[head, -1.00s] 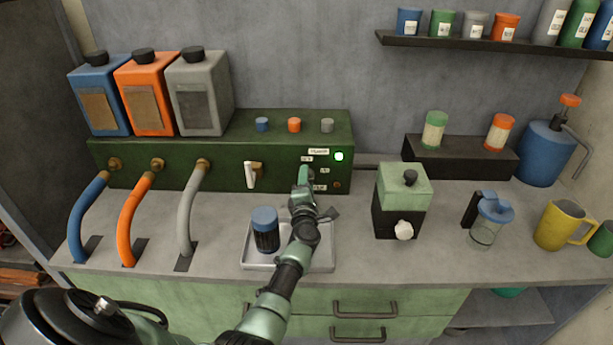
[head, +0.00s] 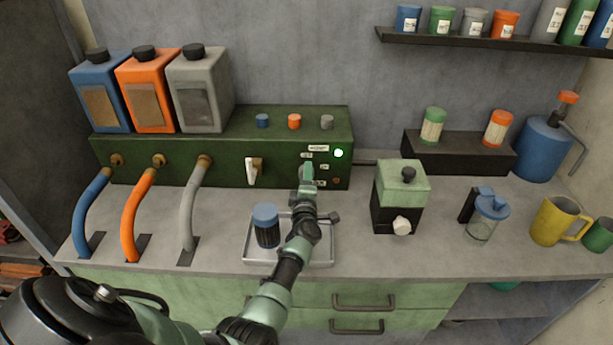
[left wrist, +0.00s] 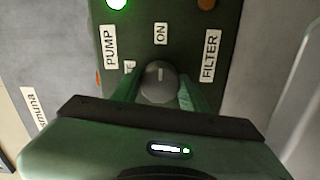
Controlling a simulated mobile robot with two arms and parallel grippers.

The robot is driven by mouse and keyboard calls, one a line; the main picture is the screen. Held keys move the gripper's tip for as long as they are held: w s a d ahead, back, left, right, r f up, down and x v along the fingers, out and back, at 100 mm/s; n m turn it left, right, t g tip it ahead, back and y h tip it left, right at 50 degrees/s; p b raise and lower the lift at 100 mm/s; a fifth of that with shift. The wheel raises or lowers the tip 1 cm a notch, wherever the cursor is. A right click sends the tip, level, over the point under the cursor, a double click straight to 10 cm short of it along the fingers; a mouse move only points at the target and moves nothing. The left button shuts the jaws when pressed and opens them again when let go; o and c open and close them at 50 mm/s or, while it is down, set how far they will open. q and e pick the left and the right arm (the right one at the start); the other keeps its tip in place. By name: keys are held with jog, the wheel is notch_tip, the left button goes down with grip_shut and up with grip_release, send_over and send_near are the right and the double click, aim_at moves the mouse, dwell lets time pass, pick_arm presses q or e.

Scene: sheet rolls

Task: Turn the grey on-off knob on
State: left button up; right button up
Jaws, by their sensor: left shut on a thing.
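The grey on-off knob (left wrist: 158,83) is on the front of the dark green panel box (head: 220,170). In the left wrist view its light pointer mark points up toward the label ON. My left gripper (left wrist: 157,92) has its green fingers on either side of the knob and is shut on it. In the head view the same gripper (head: 307,173) is at the panel's right part and covers the knob. A green lamp (head: 338,153) on the panel is lit. My right gripper is not in view.
A metal tray (head: 291,260) with a blue-lidded dark jar (head: 266,228) is under my left arm. A green and black box (head: 401,205) with a white knob stands to the right. A white lever (head: 253,171) is left of the gripper on the panel.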

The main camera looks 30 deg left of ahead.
pick_arm(q)
jog(key=shift+f, duration=0.1)
jog(key=o, duration=1.4)
jog(key=v, duration=0.8)
